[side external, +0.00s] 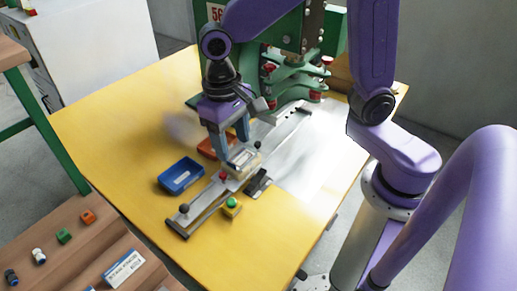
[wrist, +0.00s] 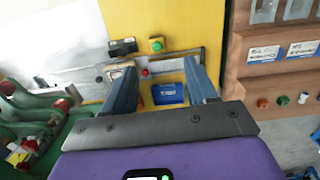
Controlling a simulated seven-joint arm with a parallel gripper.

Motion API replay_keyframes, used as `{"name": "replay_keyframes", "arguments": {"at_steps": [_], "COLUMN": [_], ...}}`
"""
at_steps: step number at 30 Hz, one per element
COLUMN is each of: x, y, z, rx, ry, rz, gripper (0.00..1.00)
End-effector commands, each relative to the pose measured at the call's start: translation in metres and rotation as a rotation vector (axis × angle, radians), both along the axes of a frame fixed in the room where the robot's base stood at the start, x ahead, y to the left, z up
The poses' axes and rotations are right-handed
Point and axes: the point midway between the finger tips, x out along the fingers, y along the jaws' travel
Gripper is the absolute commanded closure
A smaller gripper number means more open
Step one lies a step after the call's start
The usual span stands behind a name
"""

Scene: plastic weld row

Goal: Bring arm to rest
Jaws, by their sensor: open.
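My gripper (side external: 233,146) is open and empty in the side view, pointing down above the metal rail (side external: 189,222) on the yellow table (side external: 110,130). A pale block (side external: 245,157) sits on the rail close to the fingertips; I cannot tell the exact gap. In the wrist view, my gripper's fingers (wrist: 160,88) are spread wide with nothing held between them. The pale block (wrist: 121,72) shows just beyond the left finger, on the rail. A blue bin (wrist: 167,93) shows between the fingers, beyond their reach as far as I can tell.
The blue bin (side external: 181,175) stands left of the rail, with an orange bin (side external: 208,148) behind it, partly hidden. A yellow button box (side external: 231,207) and black clamp (side external: 258,184) stand beside the rail. A green machine (side external: 290,70) stands behind. The table's front left is clear.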

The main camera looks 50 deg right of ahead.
Motion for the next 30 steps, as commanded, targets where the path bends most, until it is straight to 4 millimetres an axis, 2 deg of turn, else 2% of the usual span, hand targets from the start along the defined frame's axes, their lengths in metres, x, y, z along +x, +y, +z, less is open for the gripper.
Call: {"name": "replay_keyframes", "arguments": {"at_steps": [1, 9, 15, 21, 30], "x": [-0.015, -0.087, -0.131, -0.15, -0.152], "y": [-0.011, -0.068, -0.104, -0.122, -0.123], "z": [0.004, 0.008, 0.003, -0.001, -0.001], "rx": [0.01, 0.052, 0.069, 0.076, 0.077], "ry": [-0.006, -0.037, -0.057, -0.065, -0.066], "rz": [0.088, 0.598, 0.919, 1.076, 1.096], "gripper": [0.43, 0.43, 0.43, 0.43, 0.43]}}
